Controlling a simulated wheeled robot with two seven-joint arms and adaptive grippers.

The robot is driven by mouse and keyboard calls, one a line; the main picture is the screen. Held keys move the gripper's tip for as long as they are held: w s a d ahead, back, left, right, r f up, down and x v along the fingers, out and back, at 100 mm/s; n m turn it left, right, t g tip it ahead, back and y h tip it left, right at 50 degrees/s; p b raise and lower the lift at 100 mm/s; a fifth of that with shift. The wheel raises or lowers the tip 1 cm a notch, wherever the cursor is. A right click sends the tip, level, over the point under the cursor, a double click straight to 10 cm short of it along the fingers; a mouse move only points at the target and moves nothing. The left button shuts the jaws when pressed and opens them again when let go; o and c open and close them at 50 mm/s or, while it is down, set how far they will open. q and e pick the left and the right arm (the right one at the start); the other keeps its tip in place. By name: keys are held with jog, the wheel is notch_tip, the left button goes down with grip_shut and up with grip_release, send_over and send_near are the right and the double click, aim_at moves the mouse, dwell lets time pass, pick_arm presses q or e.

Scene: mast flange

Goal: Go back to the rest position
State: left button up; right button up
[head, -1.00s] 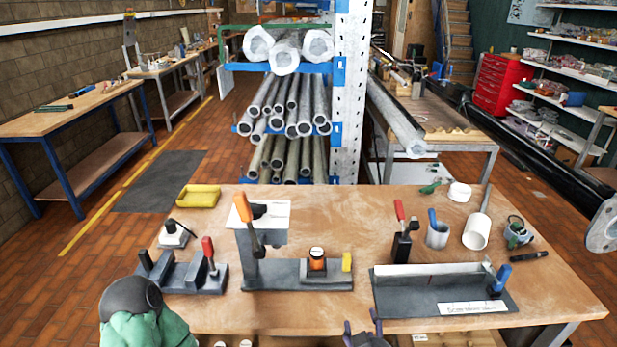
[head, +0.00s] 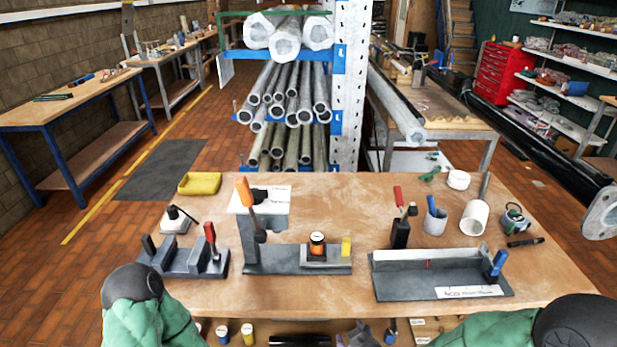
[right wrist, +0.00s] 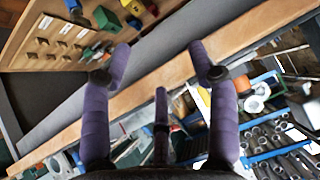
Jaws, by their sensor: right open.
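My right gripper (right wrist: 160,72) shows in the right wrist view with its purple fingers spread and nothing between them. It is beside the bench's wooden front edge, with bins and tools below. In the head view a small greyish-purple shape at the bottom centre may be its fingers, but I cannot tell. My right arm, in a green sleeve with a black joint, fills the lower right corner. My left arm, also green with a black joint, is at the lower left; its gripper is out of view.
The wooden workbench (head: 330,200) spans the front and carries a dark clamp fixture (head: 183,262), a press-like stand (head: 262,225), a grey plate fixture (head: 430,278) and several cups and tools. A black mast with a flange (head: 600,213) extends at the right. Bins sit below the bench.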

jog(key=s+a+f+m+g+y, duration=0.1)
jog(key=s+f+g, duration=0.3)
jog(key=s+f, duration=0.3)
jog(key=s+f+m+g+y, duration=0.1)
jog(key=s+f+g, duration=0.4)
jog(key=f, duration=1.1)
jog(key=shift+s+a+y, duration=0.3)
jog(key=shift+s+a, duration=0.1)
jog(key=shift+s, duration=0.65)
